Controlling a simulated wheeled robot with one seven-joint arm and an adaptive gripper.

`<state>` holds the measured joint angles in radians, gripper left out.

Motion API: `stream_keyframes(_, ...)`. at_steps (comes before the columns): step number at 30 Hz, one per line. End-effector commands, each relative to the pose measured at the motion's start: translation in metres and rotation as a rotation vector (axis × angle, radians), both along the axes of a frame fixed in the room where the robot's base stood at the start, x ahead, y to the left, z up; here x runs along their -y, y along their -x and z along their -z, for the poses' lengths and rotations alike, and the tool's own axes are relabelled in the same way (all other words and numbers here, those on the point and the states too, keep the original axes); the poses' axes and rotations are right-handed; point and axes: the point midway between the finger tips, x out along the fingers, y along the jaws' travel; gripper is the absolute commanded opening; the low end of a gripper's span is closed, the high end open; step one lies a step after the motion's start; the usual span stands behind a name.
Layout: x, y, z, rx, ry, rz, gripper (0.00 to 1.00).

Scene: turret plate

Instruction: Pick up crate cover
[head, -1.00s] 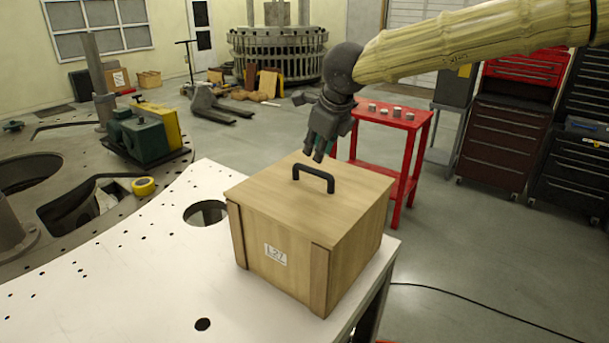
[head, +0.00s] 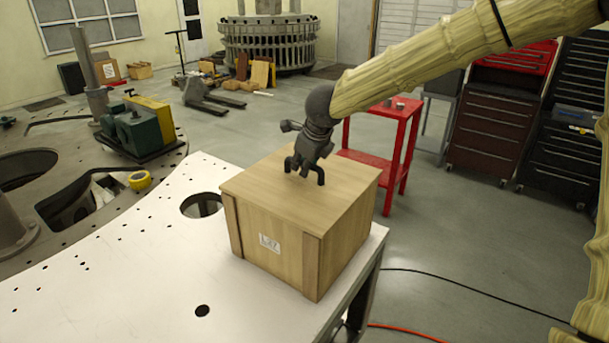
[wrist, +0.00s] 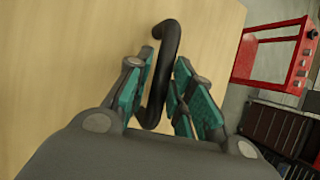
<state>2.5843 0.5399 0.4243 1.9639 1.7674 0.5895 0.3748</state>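The wooden crate labelled L27 stands on the white plate, closed by its flat wooden cover (head: 262,183). A black arched handle (head: 320,176) is fixed on top of the cover; its middle is partly hidden by my gripper in the head view. My gripper (head: 303,168) is right at the handle, pointing down. In the wrist view, the handle (wrist: 161,75) runs between the teal-padded fingers of my gripper (wrist: 157,92). The fingers are spread, with a gap visible between the handle and the pads on the right. The cover sits flat on the crate.
The white plate (head: 130,262) has round holes and ends just right of the crate. A red table (head: 382,157) with small items stands behind and to the right. Tool cabinets (head: 490,130) are farther right. A cable lies on the floor.

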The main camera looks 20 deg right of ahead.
Motion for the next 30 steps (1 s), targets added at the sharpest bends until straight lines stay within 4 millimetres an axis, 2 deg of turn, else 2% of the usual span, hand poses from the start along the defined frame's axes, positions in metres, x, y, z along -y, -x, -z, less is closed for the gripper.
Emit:
stream_keyframes(9,0.0004,-0.0028,0.0057,-0.001,0.000,0.001,0.23)
stream_keyframes(10,0.0003,-0.0028,0.0056,-0.001,0.000,0.001,0.21)
stream_keyframes(13,0.0002,-0.0027,0.0054,0.000,0.000,0.000,0.03)
stream_keyframes(14,0.0001,-0.0028,0.0052,0.000,-0.001,0.001,0.00)
stream_keyframes(30,-0.0003,-0.0034,0.0010,0.003,-0.002,0.001,0.00)
